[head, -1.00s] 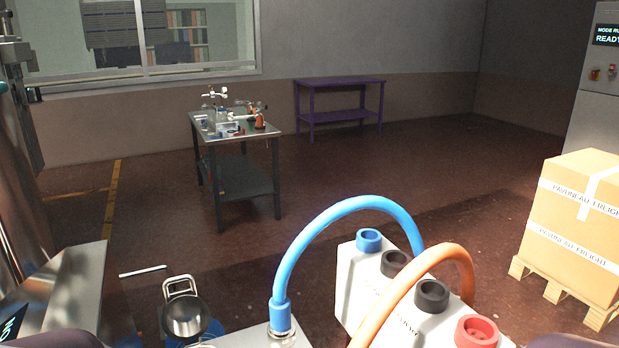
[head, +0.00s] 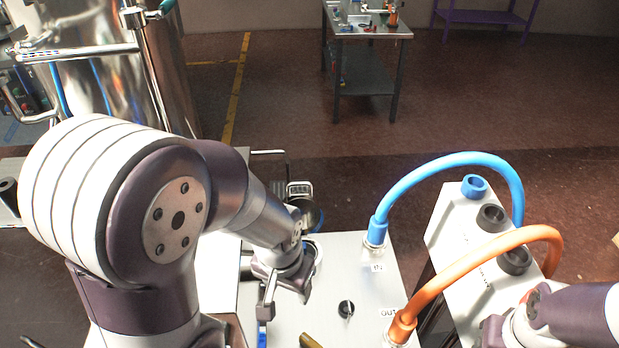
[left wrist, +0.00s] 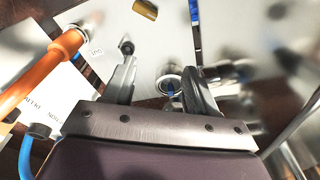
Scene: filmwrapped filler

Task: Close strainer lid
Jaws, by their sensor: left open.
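The strainer's round metal lid (head: 312,217) stands open beyond my left wrist in the head view, partly hidden by my arm. A round metal opening (head: 317,250), apparently the strainer mouth, sits at the far edge of the white panel (head: 345,265). The opening also shows in the left wrist view (left wrist: 170,78), between the fingers. My left gripper (head: 285,298) is open and empty, fingers pointing down over the panel's left part. It also shows in the left wrist view (left wrist: 163,82). My right wrist is at the lower right, and its fingers are not visible.
A blue hose (head: 440,165) and an orange hose (head: 480,243) arch to a white unit with black ports (head: 445,215). A black knob (head: 346,309) and a brass piece (head: 310,341) are on the panel. A metal tank (head: 165,80) stands at the back left.

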